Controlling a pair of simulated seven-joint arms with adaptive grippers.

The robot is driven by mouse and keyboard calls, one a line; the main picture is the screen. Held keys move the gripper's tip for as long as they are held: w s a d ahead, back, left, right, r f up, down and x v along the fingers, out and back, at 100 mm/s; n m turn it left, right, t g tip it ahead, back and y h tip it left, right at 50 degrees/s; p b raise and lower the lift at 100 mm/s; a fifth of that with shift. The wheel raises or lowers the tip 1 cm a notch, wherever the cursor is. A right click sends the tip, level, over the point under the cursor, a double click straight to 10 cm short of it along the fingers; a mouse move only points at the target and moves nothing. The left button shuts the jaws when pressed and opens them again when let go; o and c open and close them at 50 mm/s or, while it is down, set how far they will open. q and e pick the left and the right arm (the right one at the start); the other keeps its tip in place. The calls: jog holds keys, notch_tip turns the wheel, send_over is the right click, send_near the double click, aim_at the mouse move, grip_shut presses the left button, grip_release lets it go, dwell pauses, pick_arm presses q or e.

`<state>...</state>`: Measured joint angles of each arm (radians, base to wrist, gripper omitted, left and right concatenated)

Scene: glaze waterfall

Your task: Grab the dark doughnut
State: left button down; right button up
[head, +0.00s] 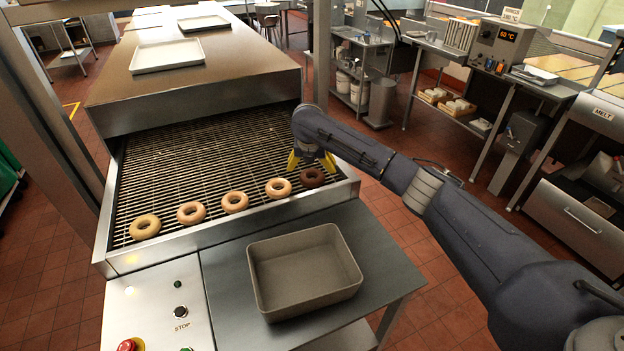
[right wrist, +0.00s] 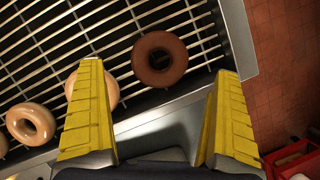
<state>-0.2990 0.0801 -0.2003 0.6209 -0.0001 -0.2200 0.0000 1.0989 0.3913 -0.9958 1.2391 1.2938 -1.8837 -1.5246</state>
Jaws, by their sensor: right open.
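The dark doughnut (head: 312,177) lies at the right end of a row of doughnuts on the wire conveyor. In the right wrist view the dark doughnut (right wrist: 160,59) lies flat on the wires, beyond and between the fingertips. My right gripper (head: 311,161) is open and empty above the conveyor, close to the dark doughnut. Its yellow fingers also show in the right wrist view (right wrist: 160,68), the left one partly covering a light doughnut (right wrist: 106,90). My left gripper is not in view.
Several light doughnuts (head: 235,202) lie left of the dark one on the wire conveyor (head: 200,150). The conveyor's metal edge (head: 340,188) is close by. An empty grey tray (head: 258,290) stands on the steel table (head: 375,240) in front. A metal hood (head: 200,85) covers the far conveyor.

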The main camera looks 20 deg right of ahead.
aim_at(312, 176)
jog(key=shift+x, duration=3.55)
jog(key=shift+s, duration=0.1)
jog(key=shift+c, duration=0.6)
jog(key=c, duration=1)
jog(key=shift+r, duration=0.1)
